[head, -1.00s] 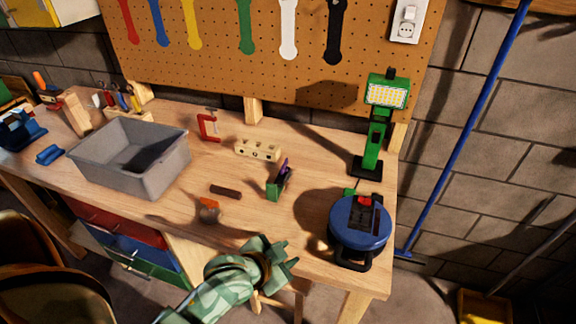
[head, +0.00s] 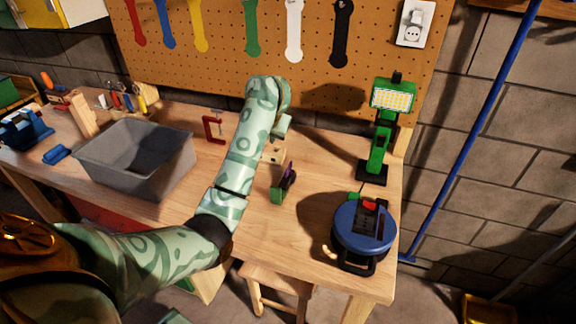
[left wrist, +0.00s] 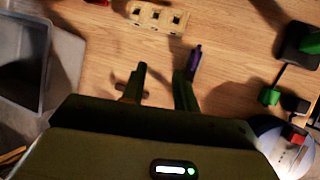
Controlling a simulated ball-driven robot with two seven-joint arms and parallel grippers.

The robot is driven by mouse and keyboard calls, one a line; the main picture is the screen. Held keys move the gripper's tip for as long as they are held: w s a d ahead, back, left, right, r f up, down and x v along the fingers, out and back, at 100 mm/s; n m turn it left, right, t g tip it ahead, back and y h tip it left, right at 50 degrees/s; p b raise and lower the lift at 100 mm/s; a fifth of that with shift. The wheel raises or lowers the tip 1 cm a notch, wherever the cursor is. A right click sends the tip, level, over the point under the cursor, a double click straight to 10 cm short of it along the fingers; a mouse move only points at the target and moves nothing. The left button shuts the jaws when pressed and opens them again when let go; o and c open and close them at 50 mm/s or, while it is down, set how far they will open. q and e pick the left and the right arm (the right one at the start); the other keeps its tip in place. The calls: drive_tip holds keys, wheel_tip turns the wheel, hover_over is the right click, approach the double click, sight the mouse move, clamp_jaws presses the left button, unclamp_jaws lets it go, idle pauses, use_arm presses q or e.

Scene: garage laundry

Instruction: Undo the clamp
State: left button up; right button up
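A red C-shaped clamp (head: 213,127) stands near the back of the workbench, left of my forearm. A small green piece with a purple part (head: 283,183) stands mid-bench; I cannot tell whether it is also a clamp. In the left wrist view the purple part (left wrist: 194,62) shows just beyond the right finger. My left gripper (left wrist: 163,72) is open above the bench, its two fingers apart with only bench visible between them. In the head view its fingers are hidden by my arm. My right gripper is not in view.
A beige block with holes (left wrist: 158,17) lies beyond the fingers. A grey bin (head: 135,155) stands left. A green work lamp (head: 380,135) and a blue reel (head: 362,232) stand right. A pegboard (head: 300,50) rises behind.

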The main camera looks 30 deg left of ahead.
use_arm(q)
drive_tip(key=d+h, duration=0.3)
drive_tip(key=d, duration=0.1)
drive_tip(key=b, duration=0.7)
approach(288, 167)
drive_tip(key=x, duration=0.8)
drive_tip(key=shift+w+f, duration=0.2)
drive_tip(key=shift+f, duration=0.15)
clamp_jaws()
